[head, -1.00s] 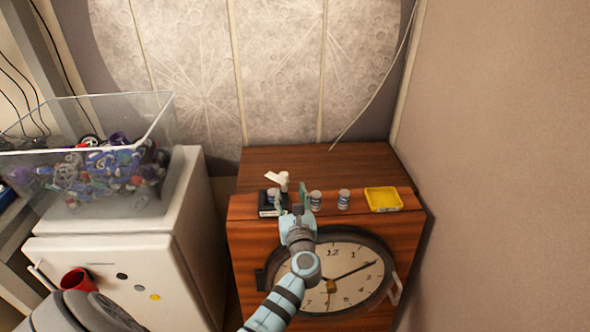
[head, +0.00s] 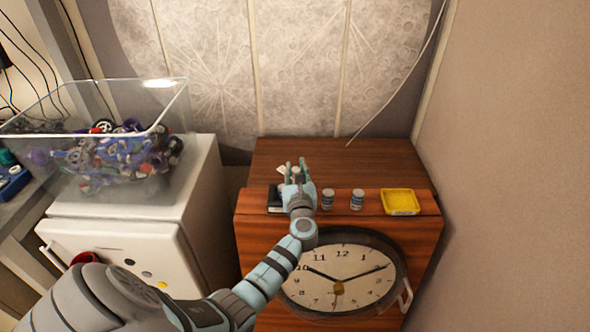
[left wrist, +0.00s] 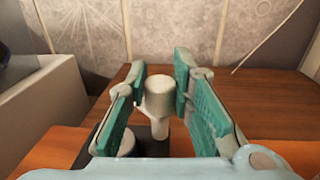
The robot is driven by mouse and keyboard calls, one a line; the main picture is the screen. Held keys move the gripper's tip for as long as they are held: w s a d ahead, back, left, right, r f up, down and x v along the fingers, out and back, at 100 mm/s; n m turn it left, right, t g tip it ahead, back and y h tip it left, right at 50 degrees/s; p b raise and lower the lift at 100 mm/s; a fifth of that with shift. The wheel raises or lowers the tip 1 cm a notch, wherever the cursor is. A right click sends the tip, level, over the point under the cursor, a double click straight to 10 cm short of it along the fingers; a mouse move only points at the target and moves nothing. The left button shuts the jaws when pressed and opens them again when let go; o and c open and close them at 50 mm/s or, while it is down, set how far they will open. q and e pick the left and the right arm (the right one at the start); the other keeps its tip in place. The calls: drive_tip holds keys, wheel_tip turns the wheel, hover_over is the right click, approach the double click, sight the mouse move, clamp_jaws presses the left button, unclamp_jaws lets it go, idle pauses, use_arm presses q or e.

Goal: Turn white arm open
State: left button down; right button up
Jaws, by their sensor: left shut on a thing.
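The white arm (head: 281,169) stands at the back left of the wooden cabinet's upper front ledge, over a small black base (head: 274,198). In the head view my left gripper (head: 297,166) covers most of it, and only a small pale end shows. In the left wrist view a white post with a thicker round head (left wrist: 159,98) stands upright between the two teal-padded fingers of my left gripper (left wrist: 161,68). The left gripper is shut on this white piece. The black base (left wrist: 150,158) shows partly below it. My right gripper is in neither view.
Two small striped cans (head: 328,199) (head: 357,199) and a yellow tray (head: 401,211) stand right of the gripper on the cabinet (head: 345,160). A round clock (head: 340,285) is on its front. A clear bin of parts (head: 165,105) sits on the white fridge (head: 130,225) at left.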

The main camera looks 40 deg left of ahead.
use_arm(q)
drive_tip(key=shift+s+a+r+m+t+h+p, duration=0.1)
drive_tip(key=shift+r+m+t+h+p, duration=0.05)
drive_tip(key=shift+m+t+h+p, duration=0.45)
drive_tip(key=m+t+h, duration=0.1)
drive_tip(key=m+h, duration=0.1)
drive_tip(key=h, duration=0.1)
drive_tip(key=shift+t, duration=0.3)
drive_tip(key=c, duration=1.4)
unclamp_jaws()
drive_tip(key=shift+f, duration=0.2)
drive_tip(key=shift+o, duration=0.2)
drive_tip(key=v, duration=1.2)
